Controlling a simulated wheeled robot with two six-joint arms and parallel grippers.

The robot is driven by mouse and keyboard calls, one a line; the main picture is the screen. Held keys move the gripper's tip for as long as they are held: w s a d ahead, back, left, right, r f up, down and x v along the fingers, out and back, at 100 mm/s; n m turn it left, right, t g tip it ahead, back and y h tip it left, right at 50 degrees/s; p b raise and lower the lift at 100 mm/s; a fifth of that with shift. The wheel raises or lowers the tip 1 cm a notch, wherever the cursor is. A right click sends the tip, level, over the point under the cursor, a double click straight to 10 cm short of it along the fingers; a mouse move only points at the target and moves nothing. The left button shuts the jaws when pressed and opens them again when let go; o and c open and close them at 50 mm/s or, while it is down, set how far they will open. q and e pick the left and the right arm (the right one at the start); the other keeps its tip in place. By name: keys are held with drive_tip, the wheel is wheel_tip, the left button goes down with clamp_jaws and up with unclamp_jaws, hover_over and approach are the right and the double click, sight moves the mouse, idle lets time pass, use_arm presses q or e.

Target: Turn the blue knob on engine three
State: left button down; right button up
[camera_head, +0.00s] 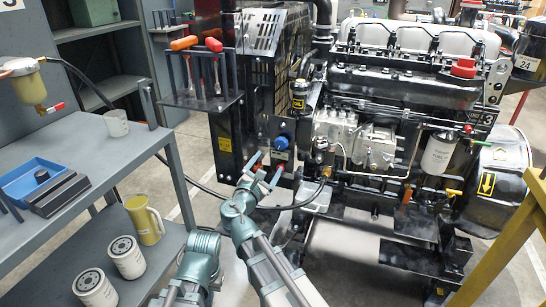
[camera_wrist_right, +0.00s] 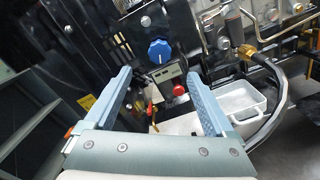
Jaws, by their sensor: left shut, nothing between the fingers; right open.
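The blue knob (camera_head: 281,142) is on a dark panel at the left side of the engine marked 3 (camera_head: 385,130). In the right wrist view the round blue knob (camera_wrist_right: 160,51) faces me, just beyond the line of my fingertips. My right gripper (camera_head: 265,170) is open and empty, below and left of the knob in the head view. In the wrist view its two fingers (camera_wrist_right: 157,80) stand wide apart, one to each side of the knob's line, not touching it. Part of my left arm shows at the bottom of the head view, but I cannot make out its gripper's fingers.
A grey bench (camera_head: 95,160) with a blue tray (camera_head: 30,178) stands at the left. A rack with red- and orange-handled tools (camera_head: 200,97) is left of the panel. A hose and a white tray (camera_wrist_right: 238,110) lie below the knob. A yellow rail (camera_head: 500,250) crosses the right.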

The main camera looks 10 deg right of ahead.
drive_tip(key=shift+v, duration=1.35)
drive_tip(key=s+d+f+m+g+y, duration=0.2)
drive_tip(key=s+d+f+m+g, duration=0.3)
drive_tip(key=f+m, duration=0.4)
drive_tip(key=s+d+f+m+g+y, duration=0.3)
drive_tip(key=s+f+m+g, duration=0.4)
drive_tip(key=f, duration=0.3)
drive_tip(key=s+a+f+m+g+y, duration=0.1)
drive_tip(key=s+a+m+g+y, duration=0.1)
drive_tip(key=s+a, duration=0.5)
drive_tip(key=s+a+f+m+g+y, duration=0.1)
drive_tip(key=s+a+f+y, duration=0.1)
drive_tip(key=s+a, duration=0.5)
wheel_tip(320, 180, up, 36)
drive_tip(key=w+a+p, duration=0.2)
drive_tip(key=p, duration=3.4)
drive_tip(key=shift+a+r, duration=0.2)
drive_tip(key=shift+a, duration=0.15)
